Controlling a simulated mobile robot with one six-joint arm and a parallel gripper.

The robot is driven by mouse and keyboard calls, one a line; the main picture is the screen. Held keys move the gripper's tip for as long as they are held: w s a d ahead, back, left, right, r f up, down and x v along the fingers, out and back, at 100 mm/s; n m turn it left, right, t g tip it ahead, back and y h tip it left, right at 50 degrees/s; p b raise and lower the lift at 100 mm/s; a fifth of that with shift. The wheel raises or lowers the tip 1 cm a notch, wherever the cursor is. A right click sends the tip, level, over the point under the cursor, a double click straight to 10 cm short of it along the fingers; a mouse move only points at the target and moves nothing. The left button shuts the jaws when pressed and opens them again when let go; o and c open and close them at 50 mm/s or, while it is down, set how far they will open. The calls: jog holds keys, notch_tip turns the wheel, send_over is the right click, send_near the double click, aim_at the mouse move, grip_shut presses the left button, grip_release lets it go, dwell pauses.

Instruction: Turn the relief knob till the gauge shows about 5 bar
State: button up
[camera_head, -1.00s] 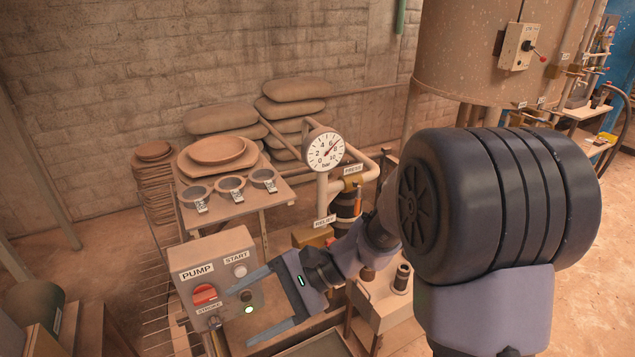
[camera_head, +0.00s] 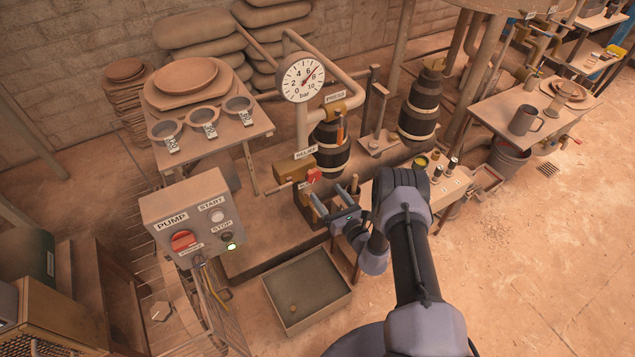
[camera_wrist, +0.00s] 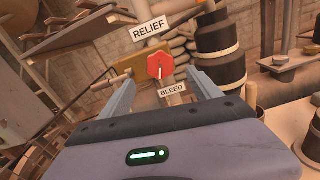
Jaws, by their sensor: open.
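The relief knob (camera_wrist: 160,65) is red and faceted, with a pale pointer line standing near upright, under the RELIEF label (camera_wrist: 150,29). In the head view the knob (camera_head: 313,176) sits on a brass block below the gauge. My gripper (camera_wrist: 160,78) is open and empty. Its fingers point at the knob and frame it left and right in the wrist view. The knob appears beyond the fingertips; contact is not visible. In the head view my gripper (camera_head: 323,189) is just below and right of the knob. The gauge (camera_head: 302,78) has its red needle between 6 and 8 bar.
A BLEED label (camera_wrist: 172,89) hangs just below the knob. A dark barrel (camera_head: 332,150) stands right behind it. The pump box (camera_head: 190,218) is at left, with its green lamp lit. An open tray (camera_head: 335,297) lies on the floor below.

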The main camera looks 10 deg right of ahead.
aim_at(315, 178)
jog(key=b+x, duration=0.1)
jog(key=x, duration=0.6)
jog(key=shift+w+b, duration=0.3)
jog(key=shift+b, duration=0.05)
jog(key=c, duration=1.4)
jog(key=shift+o, duration=0.2)
